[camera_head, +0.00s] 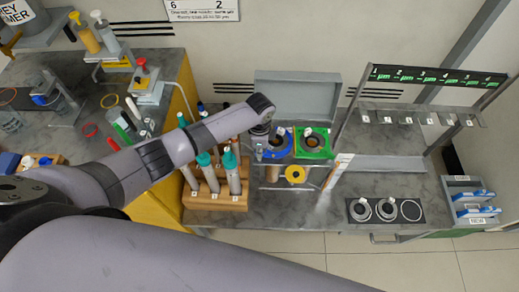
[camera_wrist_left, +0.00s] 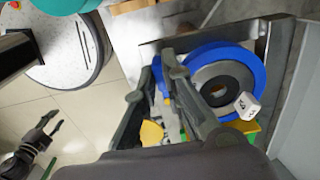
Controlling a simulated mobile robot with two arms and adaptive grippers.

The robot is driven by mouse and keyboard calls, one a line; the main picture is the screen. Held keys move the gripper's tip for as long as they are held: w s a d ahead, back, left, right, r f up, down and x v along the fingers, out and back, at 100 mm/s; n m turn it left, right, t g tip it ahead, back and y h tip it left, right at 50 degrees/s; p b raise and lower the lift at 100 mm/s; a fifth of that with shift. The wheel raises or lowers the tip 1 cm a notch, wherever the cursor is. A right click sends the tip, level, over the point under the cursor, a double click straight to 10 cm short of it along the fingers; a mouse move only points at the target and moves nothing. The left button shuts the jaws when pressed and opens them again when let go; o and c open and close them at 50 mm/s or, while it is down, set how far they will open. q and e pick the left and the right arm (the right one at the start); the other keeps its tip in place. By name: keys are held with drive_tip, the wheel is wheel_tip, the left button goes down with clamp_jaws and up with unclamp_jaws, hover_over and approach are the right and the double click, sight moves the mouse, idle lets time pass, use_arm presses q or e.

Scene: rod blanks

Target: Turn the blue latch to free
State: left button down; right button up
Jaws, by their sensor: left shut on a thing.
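The blue round fixture (camera_head: 277,144) stands on the bench beside a green one, in front of an open grey box lid. In the left wrist view it is a blue ring (camera_wrist_left: 249,69) around a grey disc with a dark centre, and a white marked cube (camera_wrist_left: 247,105) sits at its edge. My left gripper (camera_head: 261,148) is at the left edge of the blue fixture. In the left wrist view its fingers (camera_wrist_left: 154,79) are shut on a small blue part, which looks like the latch (camera_wrist_left: 158,74) and is mostly hidden. A dark gripper, apparently my right one (camera_wrist_left: 38,138), shows small over the floor.
The green fixture (camera_head: 314,142) is close on the right. A wooden rack (camera_head: 232,200) with several teal-capped rods stands left of the gripper. A yellow ring (camera_head: 295,174) is just below the fixtures. A gauge frame (camera_head: 430,80) rises at the right.

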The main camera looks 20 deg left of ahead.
idle(0.3)
use_arm(q)
drive_tip(key=c, duration=1.7)
unclamp_jaws()
wheel_tip(320, 180, up, 12)
drive_tip(key=shift+d, duration=0.1)
